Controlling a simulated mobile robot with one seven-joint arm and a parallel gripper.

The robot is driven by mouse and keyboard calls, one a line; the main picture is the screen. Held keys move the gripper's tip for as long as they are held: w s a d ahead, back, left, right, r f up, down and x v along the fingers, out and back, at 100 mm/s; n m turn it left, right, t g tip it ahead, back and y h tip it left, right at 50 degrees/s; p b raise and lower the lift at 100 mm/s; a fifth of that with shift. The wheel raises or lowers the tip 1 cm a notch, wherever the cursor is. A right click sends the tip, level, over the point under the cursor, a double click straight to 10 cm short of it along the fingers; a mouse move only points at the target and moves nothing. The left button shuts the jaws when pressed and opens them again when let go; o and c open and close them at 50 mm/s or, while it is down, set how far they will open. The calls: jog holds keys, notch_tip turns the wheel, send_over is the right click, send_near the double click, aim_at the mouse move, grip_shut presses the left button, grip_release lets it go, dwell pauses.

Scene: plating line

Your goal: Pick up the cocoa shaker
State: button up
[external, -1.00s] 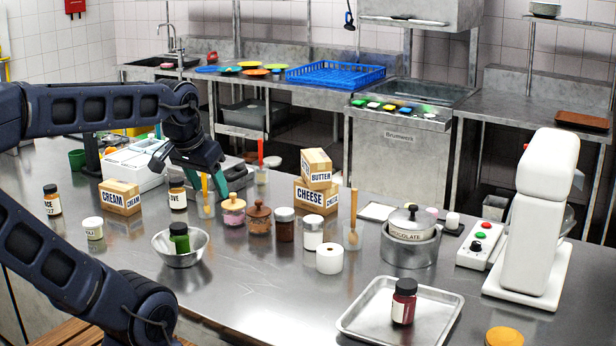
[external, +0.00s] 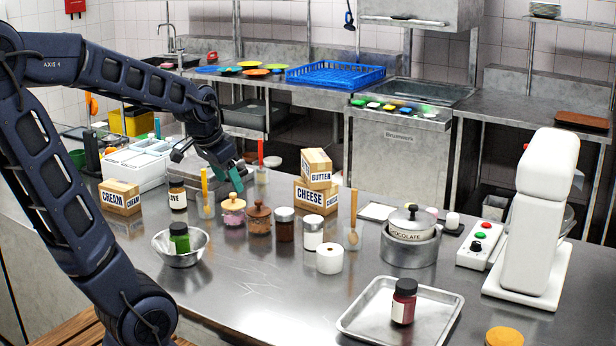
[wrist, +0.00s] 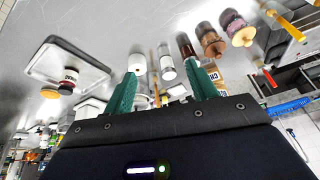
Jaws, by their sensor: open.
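The likely cocoa shaker, a dark brown jar with a pale metal lid (external: 284,226), stands upright on the steel counter (external: 262,292). It stands between a brown wooden-lidded pot (external: 259,219) and a white jar with a metal lid (external: 313,236). In the wrist view the brown jar (wrist: 186,45) shows just beyond the right fingertip. My gripper (external: 237,178) is open and empty, up and to the left of the jar in the external view, clear of it. Its green fingers also show in the wrist view (wrist: 164,76).
A pink-bodied pot (external: 233,214) and a beaker with an orange-handled tool (external: 207,209) stand left of the jars. Cheese and butter boxes (external: 315,197) are close behind. A white roll (external: 329,261), metal bowl (external: 181,254) and tray (external: 440,322) are nearer. Front-centre counter is clear.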

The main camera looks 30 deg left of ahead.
jog(key=w+a+f+m+y, duration=0.2)
jog(key=w+a+f+m, duration=0.25)
jog(key=w+f, duration=0.3)
jog(key=w+a+f+m+y, duration=0.35)
jog(key=w+a+f, duration=0.2)
jog(key=f, duration=0.35)
notch_tip(320, 180, up, 25)
jog(key=m+t+y, duration=0.2)
jog(key=m+t, duration=1)
jog(key=m, duration=0.8)
send_over(282, 227)
jog(key=v, duration=0.3)
notch_tip(282, 227, down, 32)
jog(key=shift+r, duration=0.1)
jog(key=shift+w, duration=0.15)
jog(key=shift+x, duration=3.7)
jog(key=shift+c, duration=0.4)
